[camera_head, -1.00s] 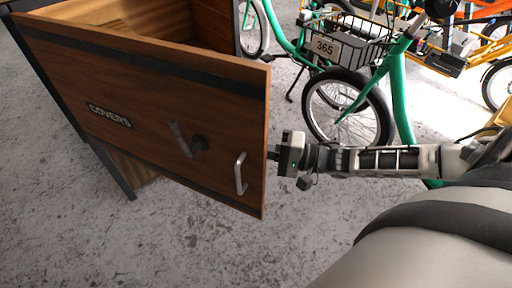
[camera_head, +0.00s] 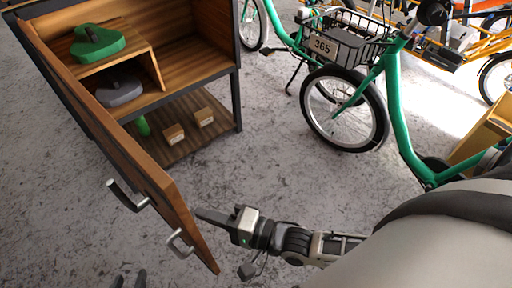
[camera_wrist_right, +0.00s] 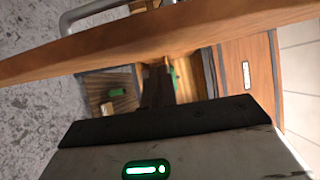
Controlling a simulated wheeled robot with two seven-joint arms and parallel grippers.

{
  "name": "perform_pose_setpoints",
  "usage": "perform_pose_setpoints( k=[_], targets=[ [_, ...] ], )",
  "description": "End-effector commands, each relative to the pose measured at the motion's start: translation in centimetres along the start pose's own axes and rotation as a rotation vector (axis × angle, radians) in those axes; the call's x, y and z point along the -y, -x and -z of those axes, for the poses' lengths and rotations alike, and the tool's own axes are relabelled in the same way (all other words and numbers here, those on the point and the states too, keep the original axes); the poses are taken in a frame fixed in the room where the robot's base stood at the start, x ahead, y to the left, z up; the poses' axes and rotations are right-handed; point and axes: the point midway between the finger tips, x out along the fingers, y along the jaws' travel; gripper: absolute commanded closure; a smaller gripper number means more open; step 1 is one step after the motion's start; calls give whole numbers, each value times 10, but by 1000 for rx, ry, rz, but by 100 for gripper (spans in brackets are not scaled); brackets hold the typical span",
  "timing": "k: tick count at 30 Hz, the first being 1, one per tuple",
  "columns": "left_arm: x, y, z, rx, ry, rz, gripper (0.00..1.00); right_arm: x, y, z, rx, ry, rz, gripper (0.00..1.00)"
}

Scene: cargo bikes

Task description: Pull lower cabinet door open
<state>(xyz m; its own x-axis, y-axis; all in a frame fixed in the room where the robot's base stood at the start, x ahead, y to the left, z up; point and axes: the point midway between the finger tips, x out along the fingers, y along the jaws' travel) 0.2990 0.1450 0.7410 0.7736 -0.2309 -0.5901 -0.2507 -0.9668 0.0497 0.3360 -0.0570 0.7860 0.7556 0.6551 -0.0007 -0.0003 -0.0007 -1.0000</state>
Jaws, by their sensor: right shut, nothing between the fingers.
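The wooden cabinet door (camera_head: 128,160) stands swung wide open, its free edge toward me. It carries a metal bar handle (camera_head: 180,243) near that edge and a lever-like latch (camera_head: 128,195). My right gripper (camera_head: 204,215) is shut and empty, on the inner side of the door close to its free edge; contact is unclear. In the right wrist view, the door (camera_wrist_right: 190,36) crosses the upper part with the handle (camera_wrist_right: 98,12) beyond it, and the dark fingers (camera_wrist_right: 158,82) point at it. My left gripper (camera_head: 129,280) shows two separated dark fingertips at the bottom edge.
The open cabinet (camera_head: 200,62) holds a green object (camera_head: 98,42) and a grey one (camera_head: 120,91) on shelves, with small wooden blocks (camera_head: 174,134) at the bottom. A green bike (camera_head: 395,105) stands to the right. The floor between is clear.

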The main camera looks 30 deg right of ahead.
Motion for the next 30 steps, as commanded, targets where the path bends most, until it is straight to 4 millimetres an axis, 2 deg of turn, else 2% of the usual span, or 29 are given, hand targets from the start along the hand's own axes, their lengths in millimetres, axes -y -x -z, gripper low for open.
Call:
perform_pose_setpoints(
  k=[11, 17, 21, 27, 30],
  targets=[
    [0, 0, 1, -2, -4, -1, 64, 0, 0, -3, 0, 1, 0, 100],
    [0, 0, 2, -2, -4, 0, 64, 0, 7, 10, 0, 4, -1, 100],
    [0, 0, 2, -3, -4, -1, 64, -1, 22, 34, 0, 8, -4, 100],
    [1, 8, 15, -7, -12, 4, 64, 2, 70, 19, 0, -2, -6, 100],
    [1, 8, 12, 2, -12, 6, 64, 1, 89, 14, -1, 0, -5, 100]
  ],
)
